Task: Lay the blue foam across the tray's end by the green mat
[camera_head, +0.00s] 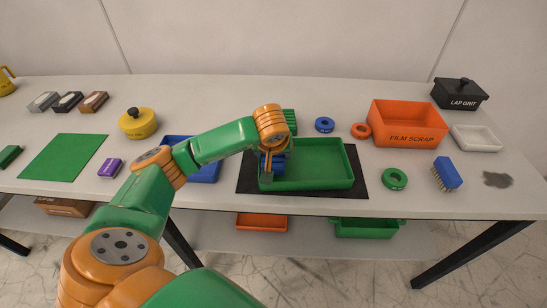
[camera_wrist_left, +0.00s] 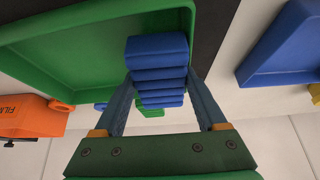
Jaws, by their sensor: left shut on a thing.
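The green tray (camera_head: 318,184) lies on a dark mat right of the table's middle. The green mat (camera_head: 65,157) lies flat far to its left. My left gripper (camera_head: 270,172) points down at the tray's left end, the end toward the green mat. It is shut on the ridged blue foam (camera_wrist_left: 157,50), which shows between its fingers in the left wrist view. In that view the foam overlaps the tray (camera_wrist_left: 60,50) near its edge. My gripper mostly hides the foam in the head view, and I cannot tell whether it touches the tray. My right gripper is out of view.
A blue tray (camera_head: 207,172) stands just left, partly behind my arm. A yellow pot (camera_head: 137,123) and a purple block (camera_head: 110,167) are further left. A green ring (camera_head: 394,179), blue brush (camera_head: 447,173) and orange bin (camera_head: 405,125) stand right.

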